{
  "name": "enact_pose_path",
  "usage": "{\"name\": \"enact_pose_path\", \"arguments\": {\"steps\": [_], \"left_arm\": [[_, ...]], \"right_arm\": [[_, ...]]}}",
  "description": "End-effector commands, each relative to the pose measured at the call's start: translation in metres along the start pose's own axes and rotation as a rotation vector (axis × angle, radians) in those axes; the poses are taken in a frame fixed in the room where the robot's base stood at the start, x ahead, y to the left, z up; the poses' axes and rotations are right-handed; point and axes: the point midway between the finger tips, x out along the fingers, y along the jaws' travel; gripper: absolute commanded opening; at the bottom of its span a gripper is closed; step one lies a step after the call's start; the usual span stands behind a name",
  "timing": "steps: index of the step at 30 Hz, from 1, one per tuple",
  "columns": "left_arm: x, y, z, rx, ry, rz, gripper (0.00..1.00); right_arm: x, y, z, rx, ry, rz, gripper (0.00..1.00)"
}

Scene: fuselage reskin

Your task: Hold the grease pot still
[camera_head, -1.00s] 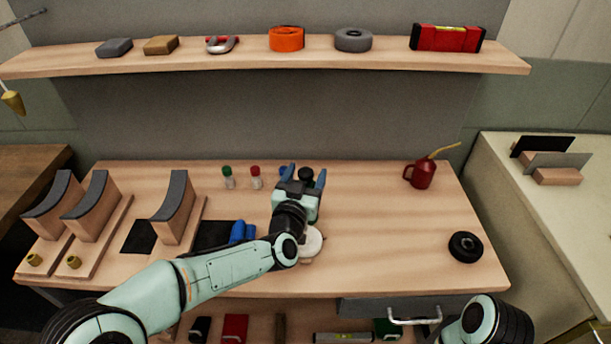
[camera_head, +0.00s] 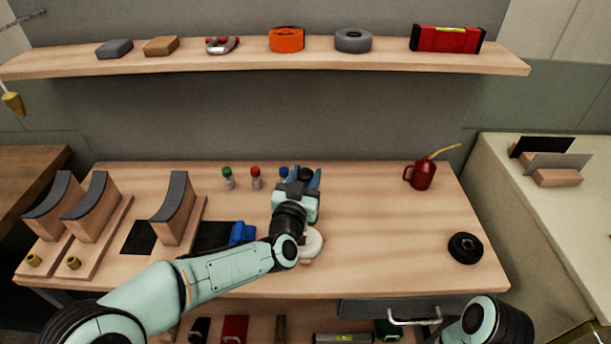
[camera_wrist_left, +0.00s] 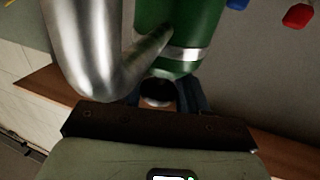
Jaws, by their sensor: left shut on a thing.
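The grease pot (camera_head: 307,174) shows in the head view as a small dark round top at the back middle of the bench. My left gripper (camera_head: 305,177) is shut on it, with one blue finger on each side. The gripper hides most of the pot from the head view. In the left wrist view the pot (camera_wrist_left: 187,18) appears as a green cylinder with a silver band, close to the lens. A shiny curved metal piece (camera_wrist_left: 80,45) stands beside it; I cannot tell what it belongs to. My right gripper is not in view.
Bottles with green (camera_head: 227,171), red (camera_head: 255,171) and blue caps stand left of the gripper. A red oil can (camera_head: 421,175) and a black disc (camera_head: 465,247) are to the right. Curved-topped wooden stands (camera_head: 174,215) are at the left. The right middle bench is clear.

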Motion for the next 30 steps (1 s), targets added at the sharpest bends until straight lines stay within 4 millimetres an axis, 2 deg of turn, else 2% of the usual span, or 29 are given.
{"name": "enact_pose_path", "arguments": {"steps": [1,7,30], "left_arm": [[-0.0001,0.0,0.0003,0.0,-0.001,0.0,0.0],[-0.0001,-0.0001,0.0003,0.0,-0.001,0.0,0.0],[0.0,-0.0001,0.0004,0.0,-0.001,0.0,0.0]], "right_arm": [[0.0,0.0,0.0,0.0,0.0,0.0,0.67],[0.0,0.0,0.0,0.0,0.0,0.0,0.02],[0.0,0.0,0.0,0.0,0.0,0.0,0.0]]}}
